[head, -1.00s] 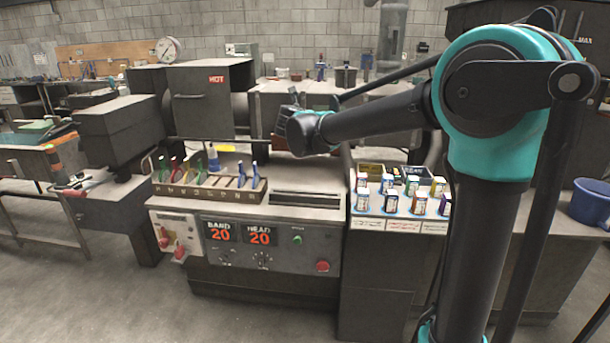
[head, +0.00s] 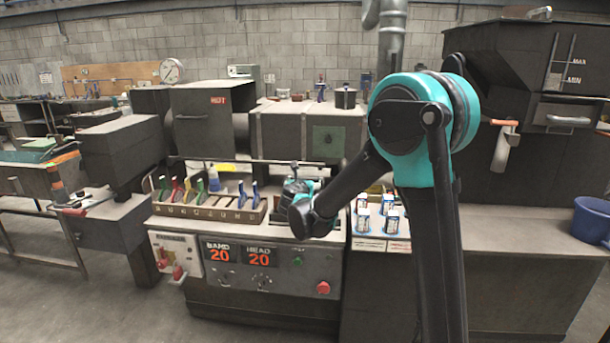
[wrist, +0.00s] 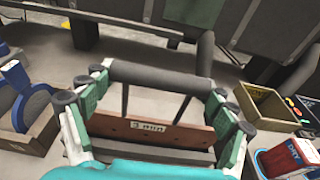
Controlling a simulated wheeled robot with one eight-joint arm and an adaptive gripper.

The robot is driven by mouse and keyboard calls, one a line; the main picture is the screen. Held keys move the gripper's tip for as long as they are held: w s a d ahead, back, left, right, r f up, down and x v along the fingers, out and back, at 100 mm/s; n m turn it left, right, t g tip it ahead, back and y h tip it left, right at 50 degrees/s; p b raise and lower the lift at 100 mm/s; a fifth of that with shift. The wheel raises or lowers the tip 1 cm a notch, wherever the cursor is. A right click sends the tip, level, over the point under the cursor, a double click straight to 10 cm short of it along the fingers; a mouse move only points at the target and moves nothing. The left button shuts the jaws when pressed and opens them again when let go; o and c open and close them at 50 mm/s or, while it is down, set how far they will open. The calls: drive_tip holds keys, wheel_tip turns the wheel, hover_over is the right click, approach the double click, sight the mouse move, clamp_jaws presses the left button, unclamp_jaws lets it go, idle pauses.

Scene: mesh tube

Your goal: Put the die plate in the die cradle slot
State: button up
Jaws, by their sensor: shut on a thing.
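The die plate (wrist: 125,128) is a brown plate with a white "3 mm" label, seen in the wrist view. A dark bar on two rods stands above it. My gripper (wrist: 158,98) is shut on the die plate, with its green-padded fingers at the two ends. In the head view my gripper (head: 297,190) is low over the bench, right of the wooden rack. The die cradle (head: 279,217) is mostly hidden there by my gripper and arm. Grey bands show just below the plate in the wrist view; I cannot tell whether the plate is in the slot.
The wooden rack (head: 205,211) with coloured-handled tools stands close on the left. Small boxes (head: 391,218) stand on the right; an open yellowish bin (wrist: 270,106) is there in the wrist view. A dark machine (head: 212,125) stands behind. A blue bucket (head: 590,222) is far right.

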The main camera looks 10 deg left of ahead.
drive_tip(key=shift+f, duration=1.9)
drive_tip(key=o, duration=1.7)
drive_tip(key=shift+o, duration=0.2)
drive_tip(key=shift+s, duration=0.1)
drive_tip(key=s+r, duration=0.2)
drive_tip(key=s, duration=0.9)
drive_tip(key=shift+s+a+r, duration=0.15)
drive_tip(key=shift+s+r, duration=0.15)
